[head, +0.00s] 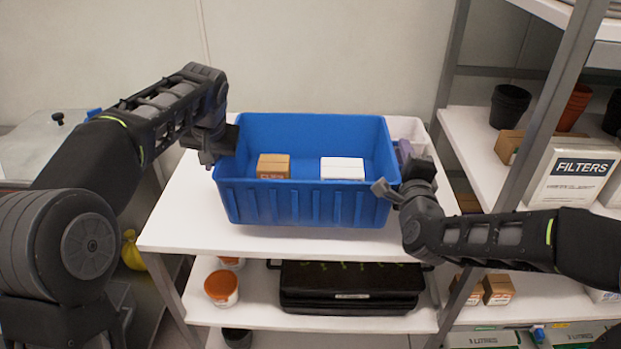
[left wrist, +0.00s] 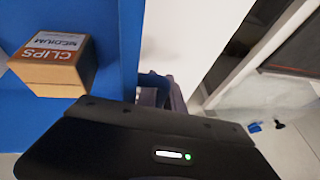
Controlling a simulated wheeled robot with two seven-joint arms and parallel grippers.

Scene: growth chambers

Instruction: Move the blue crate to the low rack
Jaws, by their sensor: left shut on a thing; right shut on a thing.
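The blue crate (head: 300,205) is on the white top shelf of a rack (head: 190,225) in the head view. It holds a brown box (head: 273,166) and a white box (head: 342,168). My left gripper (head: 212,155) is shut on the crate's left end. My right gripper (head: 385,190) is shut on the crate's right end. In the left wrist view, the crate's blue wall (left wrist: 130,50) runs beside the brown box marked CLIPS (left wrist: 55,65), and my left gripper's fingers (left wrist: 155,90) are at that wall, partly hidden by the gripper body.
A white bin (head: 408,128) stands behind the crate's right end. The shelf below holds a black case (head: 350,290) and an orange-and-white tub (head: 221,288). A right-hand rack holds dark pots (head: 509,106) and a FILTERS box (head: 570,172); its grey post (head: 545,120) stands near my right arm.

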